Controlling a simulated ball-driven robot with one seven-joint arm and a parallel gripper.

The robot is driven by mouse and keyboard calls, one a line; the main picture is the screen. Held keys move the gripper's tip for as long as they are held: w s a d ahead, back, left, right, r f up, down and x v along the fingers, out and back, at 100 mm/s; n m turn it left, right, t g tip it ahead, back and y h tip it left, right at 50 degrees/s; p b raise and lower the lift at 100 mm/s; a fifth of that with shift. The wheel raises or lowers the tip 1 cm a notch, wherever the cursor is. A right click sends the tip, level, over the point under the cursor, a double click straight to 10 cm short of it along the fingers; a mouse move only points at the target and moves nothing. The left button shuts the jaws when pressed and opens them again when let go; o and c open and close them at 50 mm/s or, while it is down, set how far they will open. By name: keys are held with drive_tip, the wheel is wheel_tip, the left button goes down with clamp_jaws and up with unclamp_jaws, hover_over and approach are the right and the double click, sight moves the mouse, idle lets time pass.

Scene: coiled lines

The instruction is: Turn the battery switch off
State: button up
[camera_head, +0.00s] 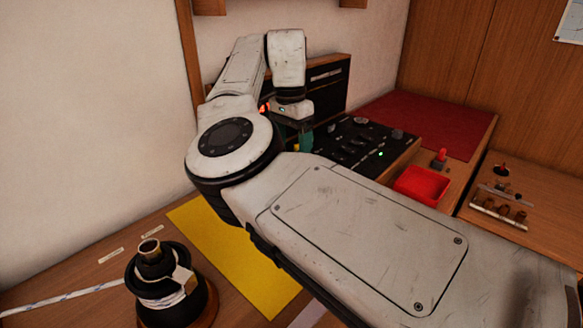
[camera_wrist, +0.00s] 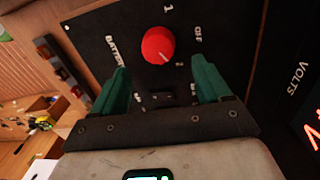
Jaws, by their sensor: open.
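The battery switch is a round red knob (camera_wrist: 158,45) on a black panel (camera_wrist: 95,25) in the wrist view. Labels reading BATTERY, 1, OFF and 2 stand around it. A small white mark on the knob appears to face the 2. My gripper (camera_wrist: 161,66) is open, its green fingers apart on either side below the knob, with nothing between them. I cannot tell whether they touch the panel. In the head view my gripper (camera_head: 303,138) is by the upright black panel (camera_head: 328,90), and my arm hides the knob.
A volts display (camera_wrist: 312,132) with red digits lies at the right in the wrist view. In the head view are a sloping black console (camera_head: 360,145), a red tray (camera_head: 421,186), a winch (camera_head: 170,290) with line, and a yellow mat (camera_head: 235,255). My forearm covers much of the bench.

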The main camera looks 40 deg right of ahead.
drive_tip(key=f, duration=0.6)
drive_tip(key=shift+s+f, duration=0.25)
drive_tip(key=shift+f, duration=0.05)
drive_tip(key=shift+c, duration=0.3)
drive_tip(key=c, duration=1)
